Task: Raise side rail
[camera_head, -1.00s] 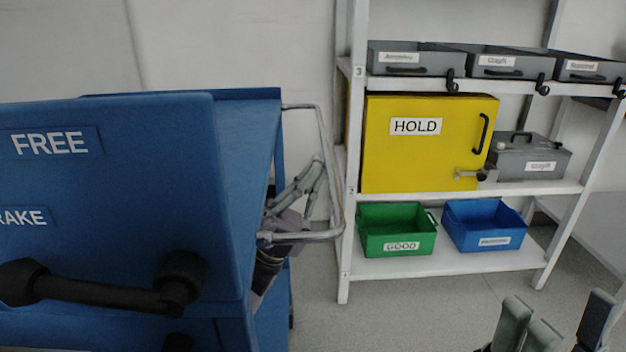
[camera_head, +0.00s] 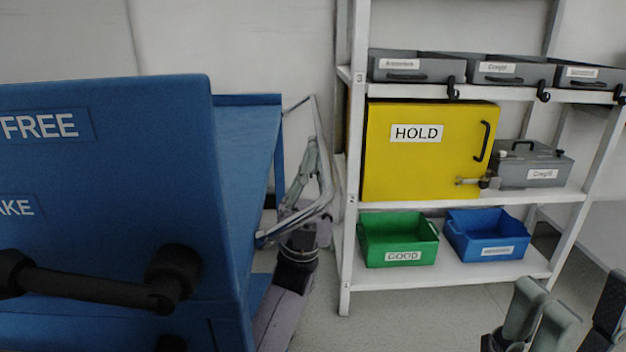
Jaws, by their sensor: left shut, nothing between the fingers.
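The side rail (camera_head: 328,178) is a bent grey metal bar on the right side of the blue cart (camera_head: 248,130). It slopes outward and up from the cart's edge, its outer bar higher than its ends at the cart. My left gripper (camera_head: 311,150) is at the rail, its fingers pointing up inside the rail's outline. It is shut with nothing between its fingers; whether it touches the bar I cannot tell. My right gripper (camera_head: 580,318) is at the bottom right corner, its fingers apart and empty, partly cut off by the frame.
A black handle (camera_head: 90,288) is on the cart's blue panel, with FREE and BRAKE labels. A white shelf (camera_head: 440,278) stands behind at the right, with a yellow HOLD box (camera_head: 420,165), a green bin (camera_head: 395,228), a blue bin (camera_head: 485,225) and grey boxes. Floor shows between cart and shelf.

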